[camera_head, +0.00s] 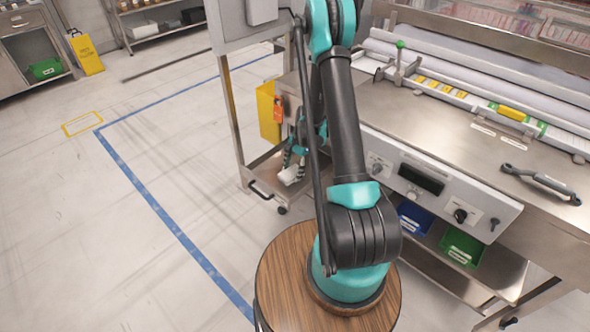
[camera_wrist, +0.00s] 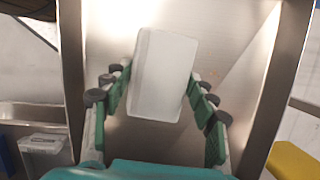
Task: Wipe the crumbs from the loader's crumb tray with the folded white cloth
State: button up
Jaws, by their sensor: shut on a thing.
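The folded white cloth (camera_wrist: 163,78) is between the green-padded fingers of my gripper (camera_wrist: 160,95), and the gripper is shut on it. In the head view, my gripper (camera_head: 294,160) is low beside the steel loader, with the white cloth (camera_head: 290,175) at its tips. A steel tray surface (camera_wrist: 240,60) with raised side edges lies beneath the cloth; in the head view the low tray (camera_head: 262,172) shows beside my arm. I cannot tell whether the cloth touches the tray.
A yellow bin (camera_head: 268,112) hangs by the tray, near a steel leg (camera_head: 230,100). The steel machine with a control panel (camera_head: 420,180) stands to the right, with blue (camera_head: 414,218) and green (camera_head: 459,247) bins below. The floor at left is open.

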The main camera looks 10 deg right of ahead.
aim_at(298, 166)
jog(key=shift+f, duration=0.1)
jog(key=shift+c, duration=0.5)
jog(key=shift+w+d, duration=0.55)
jog(key=shift+d, duration=0.2)
jog(key=shift+w+d, duration=0.55)
jog(key=shift+d, duration=0.15)
jog(key=shift+r, duration=3.1)
jog(key=shift+r, duration=0.15)
jog(key=shift+r, duration=1.35)
